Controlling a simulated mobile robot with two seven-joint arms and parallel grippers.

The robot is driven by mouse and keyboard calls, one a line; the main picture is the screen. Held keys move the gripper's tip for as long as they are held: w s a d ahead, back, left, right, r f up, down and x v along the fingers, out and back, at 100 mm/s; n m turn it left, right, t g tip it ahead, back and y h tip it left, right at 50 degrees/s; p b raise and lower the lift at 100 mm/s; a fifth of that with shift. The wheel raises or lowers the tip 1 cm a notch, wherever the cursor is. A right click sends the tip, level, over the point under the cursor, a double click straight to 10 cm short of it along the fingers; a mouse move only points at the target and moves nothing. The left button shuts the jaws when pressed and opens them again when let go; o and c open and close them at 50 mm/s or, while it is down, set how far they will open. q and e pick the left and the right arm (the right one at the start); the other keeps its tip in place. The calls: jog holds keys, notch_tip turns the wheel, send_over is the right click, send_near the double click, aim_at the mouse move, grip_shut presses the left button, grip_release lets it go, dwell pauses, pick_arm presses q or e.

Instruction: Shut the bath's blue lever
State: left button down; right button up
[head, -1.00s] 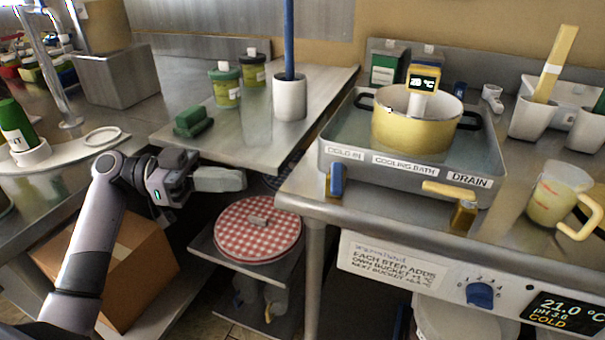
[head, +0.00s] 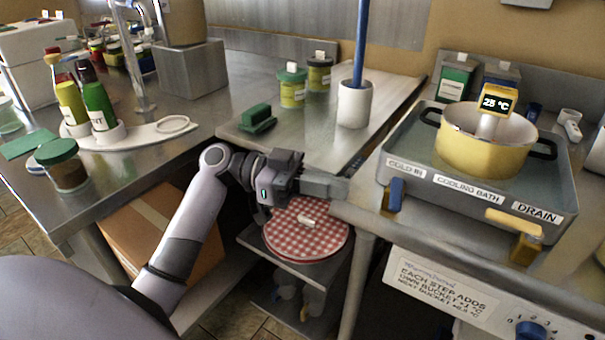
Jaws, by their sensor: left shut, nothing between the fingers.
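The cooling bath (head: 400,150) is a grey metal basin on the right counter. Its blue lever (head: 396,194) hangs upright below the "COLD IN" label on the front wall, at the left corner. My left gripper (head: 338,188) is shut and empty, just left of the blue lever and apart from it, in front of the counter edge. A yellow drain lever (head: 514,222) lies crosswise below the "DRAIN" label. A yellow pot (head: 484,150) with a thermometer stands in the bath. My right gripper is out of view.
A white cup (head: 355,104) with a blue rod and a green block (head: 257,118) stand on the counter left of the bath. A checked round lid (head: 306,232) is on a low shelf below my gripper. A control panel (head: 470,300) is under the bath.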

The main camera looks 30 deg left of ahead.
aim_at(396, 195)
pick_arm(q)
jog(key=p+x, duration=0.1)
jog(key=x, duration=0.5)
jog(key=shift+d, duration=0.2)
